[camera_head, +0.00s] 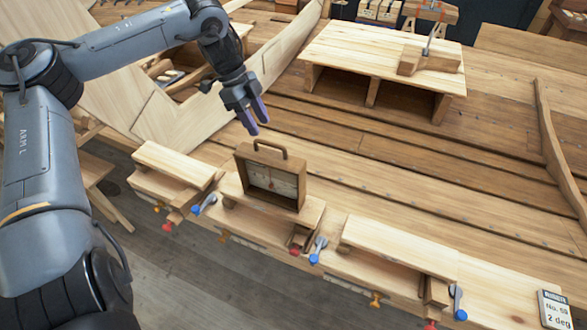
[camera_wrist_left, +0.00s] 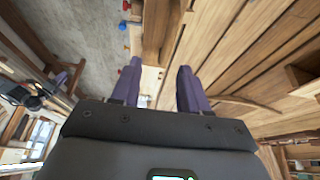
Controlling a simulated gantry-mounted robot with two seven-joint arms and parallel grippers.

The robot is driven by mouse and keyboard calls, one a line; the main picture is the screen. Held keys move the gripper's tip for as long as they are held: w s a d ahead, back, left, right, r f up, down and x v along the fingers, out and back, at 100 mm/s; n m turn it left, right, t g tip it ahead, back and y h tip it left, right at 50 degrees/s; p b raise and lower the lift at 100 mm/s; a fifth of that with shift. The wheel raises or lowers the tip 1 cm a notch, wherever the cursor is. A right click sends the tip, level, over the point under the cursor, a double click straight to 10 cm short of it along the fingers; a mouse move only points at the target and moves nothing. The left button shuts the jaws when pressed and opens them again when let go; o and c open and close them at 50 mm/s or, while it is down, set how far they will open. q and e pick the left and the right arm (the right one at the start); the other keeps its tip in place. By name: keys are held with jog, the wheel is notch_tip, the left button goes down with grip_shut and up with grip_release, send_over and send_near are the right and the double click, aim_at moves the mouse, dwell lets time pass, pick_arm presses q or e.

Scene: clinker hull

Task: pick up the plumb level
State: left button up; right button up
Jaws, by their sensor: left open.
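The plumb level (camera_head: 271,181) is a wooden box with a pale dial on its front and an arched handle on top. It stands upright on a light wooden block at the near edge of the planked deck in the head view. My left gripper (camera_head: 258,125) is open and empty, above and slightly behind the handle, its purple fingers pointing down and apart from it. In the left wrist view, the open fingers (camera_wrist_left: 161,80) show with wood beyond them; I cannot tell there which part is the level. My right gripper is not in view.
Light wooden blocks stand left (camera_head: 174,170) and right (camera_head: 400,250) of the level, with coloured clamp knobs below. A raised wooden bench (camera_head: 370,55) carries a tool at the back. A small sign (camera_head: 555,309) is at lower right.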

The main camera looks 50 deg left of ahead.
aim_at(270, 143)
pick_arm(q)
jog(key=shift+w, duration=0.35)
jog(key=x, duration=0.4)
jog(key=shift+s+f+p, duration=0.1)
jog(key=shift+p, duration=0.3)
jog(key=shift+d+f, duration=0.1)
jog(key=shift+f, duration=0.35)
jog(key=shift+f+p, duration=0.3)
jog(key=shift+f, duration=0.1)
jog(key=p+x, duration=0.1)
jog(key=x, duration=0.1)
jog(key=shift+w+f, duration=0.25)
jog(key=shift+f, duration=0.15)
jog(key=shift+x, duration=0.85)
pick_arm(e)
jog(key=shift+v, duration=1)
pick_arm(q)
grip_shut()
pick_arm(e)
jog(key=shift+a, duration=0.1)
